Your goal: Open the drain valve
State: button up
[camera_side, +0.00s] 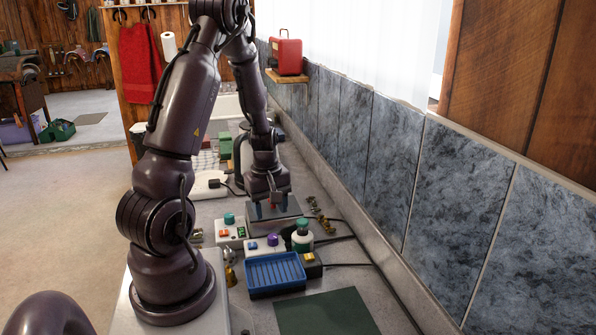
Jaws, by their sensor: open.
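My gripper (271,207) points down over a low grey block (289,225) on the counter, its teal fingertips apart. A small red part (276,200) shows between or just behind the fingers. I cannot tell whether it is a valve handle or whether the fingers touch it. Several small brass fittings (320,218) stand in a row to the right of the gripper, by the tiled wall. I cannot tell for certain which part is the drain valve; my gripper hides some of the block.
Dark cables run toward the wall (378,150). A dark green mat (325,314) is bare.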

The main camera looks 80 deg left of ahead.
jog(key=w+d+r+m+t, duration=0.2)
jog(key=d+r+m, duration=1.3)
jog(key=d+r, duration=0.2)
jog(key=shift+d+r, duration=0.25)
jog(key=shift+d, duration=0.4)
